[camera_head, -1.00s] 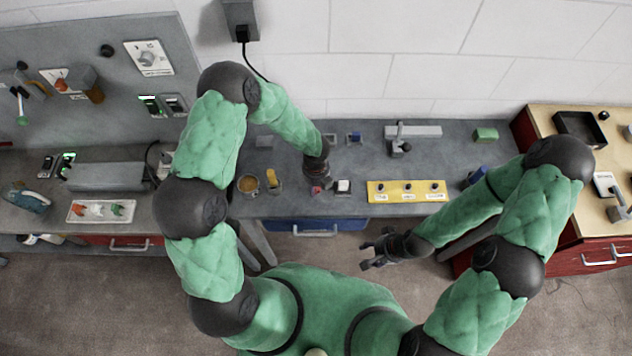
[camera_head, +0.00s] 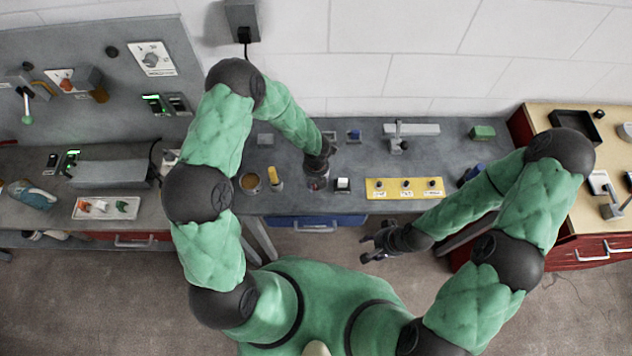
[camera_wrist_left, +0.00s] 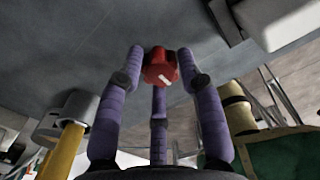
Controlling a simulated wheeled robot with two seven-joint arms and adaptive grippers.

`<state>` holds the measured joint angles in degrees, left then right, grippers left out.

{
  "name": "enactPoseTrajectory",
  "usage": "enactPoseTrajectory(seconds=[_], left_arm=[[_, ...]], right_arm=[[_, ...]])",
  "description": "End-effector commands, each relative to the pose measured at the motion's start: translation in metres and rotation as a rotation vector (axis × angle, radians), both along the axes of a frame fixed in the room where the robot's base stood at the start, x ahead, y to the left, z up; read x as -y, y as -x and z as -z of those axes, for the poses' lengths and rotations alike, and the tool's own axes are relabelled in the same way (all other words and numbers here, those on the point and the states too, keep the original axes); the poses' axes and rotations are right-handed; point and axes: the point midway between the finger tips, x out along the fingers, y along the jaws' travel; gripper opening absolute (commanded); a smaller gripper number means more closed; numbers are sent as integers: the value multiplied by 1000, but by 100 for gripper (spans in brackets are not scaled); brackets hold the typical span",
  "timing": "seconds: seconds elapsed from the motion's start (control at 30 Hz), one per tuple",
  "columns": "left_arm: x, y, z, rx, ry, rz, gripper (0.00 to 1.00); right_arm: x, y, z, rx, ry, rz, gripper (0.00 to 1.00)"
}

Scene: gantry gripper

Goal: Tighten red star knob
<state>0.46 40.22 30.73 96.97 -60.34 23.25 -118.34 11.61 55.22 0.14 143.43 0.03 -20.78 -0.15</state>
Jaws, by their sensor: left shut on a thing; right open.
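The red star knob (camera_wrist_left: 157,70) shows in the left wrist view, with a white mark on its face, between the purple fingers of my left gripper (camera_wrist_left: 163,62). These fingers are shut on the knob. In the head view my left gripper (camera_head: 318,178) is low over the front part of the middle bench, where it largely hides the knob. My right gripper (camera_head: 376,247) is open and empty, in front of the bench and over the floor.
The grey bench (camera_head: 300,205) holds a cup (camera_head: 249,183) and a yellow-handled thing (camera_head: 273,178) left of the left gripper. A black-and-white switch (camera_head: 343,185) and a yellow panel (camera_head: 404,188) are to its right. A blue drawer (camera_head: 316,223) is below.

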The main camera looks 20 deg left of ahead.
Motion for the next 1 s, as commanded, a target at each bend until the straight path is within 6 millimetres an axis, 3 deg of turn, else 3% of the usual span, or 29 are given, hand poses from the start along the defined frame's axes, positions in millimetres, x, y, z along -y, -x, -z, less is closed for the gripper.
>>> enactPoseTrajectory(seconds=[0.13, 0.17, 0.2, 0.23, 0.67, 1.0], left_arm=[[0, -1, 0, 3, 0, 1, 4], [0, -1, 0, 3, 0, 1, 45], [0, -1, 0, 3, 0, 1, 57], [0, -1, 0, 3, 0, 1, 60], [0, -2, -7, 4, 0, 0, 60], [0, -2, -67, 5, 0, 0, 60]], right_arm=[[0, 0, 0, 0, 0, 0, 53], [0, 0, 0, 0, 0, 0, 53], [0, 0, 0, 0, 0, 0, 53], [0, 0, 0, 0, 0, 0, 53], [0, 0, 0, 0, 0, 0, 53], [0, 0, 0, 0, 0, 0, 53]])
